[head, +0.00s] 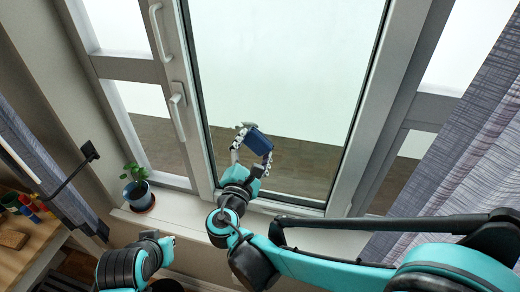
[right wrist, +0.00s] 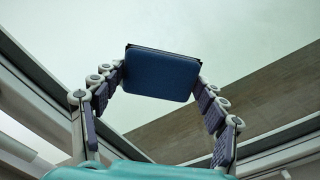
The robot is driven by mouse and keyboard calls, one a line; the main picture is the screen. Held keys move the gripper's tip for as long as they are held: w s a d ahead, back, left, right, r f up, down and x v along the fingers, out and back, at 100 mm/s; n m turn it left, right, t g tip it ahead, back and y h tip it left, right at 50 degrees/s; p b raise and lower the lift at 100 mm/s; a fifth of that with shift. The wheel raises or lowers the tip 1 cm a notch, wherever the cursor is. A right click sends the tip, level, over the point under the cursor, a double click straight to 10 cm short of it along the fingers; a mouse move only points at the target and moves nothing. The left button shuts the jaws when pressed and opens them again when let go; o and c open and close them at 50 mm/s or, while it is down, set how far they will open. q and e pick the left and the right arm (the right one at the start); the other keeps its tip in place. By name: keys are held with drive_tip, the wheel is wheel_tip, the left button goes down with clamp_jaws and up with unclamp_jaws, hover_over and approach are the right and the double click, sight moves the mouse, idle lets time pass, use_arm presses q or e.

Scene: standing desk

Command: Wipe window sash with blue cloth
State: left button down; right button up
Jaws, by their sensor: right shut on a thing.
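The blue cloth (head: 258,140) looks like a flat, dark blue rectangular pad. My right gripper (head: 254,147) is shut on it, with a finger at each side edge. The right wrist view shows the pad (right wrist: 162,76) spanning the two fingertips, with pale glass behind it. The window sash (head: 384,75) is a tall light grey frame around a pane (head: 295,60). The pad overlaps the lower part of the pane in the head view; I cannot tell whether it touches. My left arm shows at the lower left, but its gripper is not in view.
A potted plant (head: 139,193) stands on the left of the windowsill (head: 183,208). Window handles (head: 178,110) project left of the pane. Grey curtains (head: 460,150) hang at the right. A wooden desk (head: 22,250) with small items is at the lower left.

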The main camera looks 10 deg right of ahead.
sight(235, 135)
drive_tip(key=shift+w+a+b, duration=0.2)
drive_tip(key=shift+w+a, duration=0.25)
drive_tip(key=shift+a, duration=0.6)
drive_tip(key=shift+w+a+b, duration=0.15)
drive_tip(key=shift+w+a, duration=0.3)
drive_tip(key=shift+a, duration=0.55)
drive_tip(key=shift+w+a+b, duration=0.2)
drive_tip(key=shift+w+a, duration=0.25)
drive_tip(key=shift+a, duration=0.6)
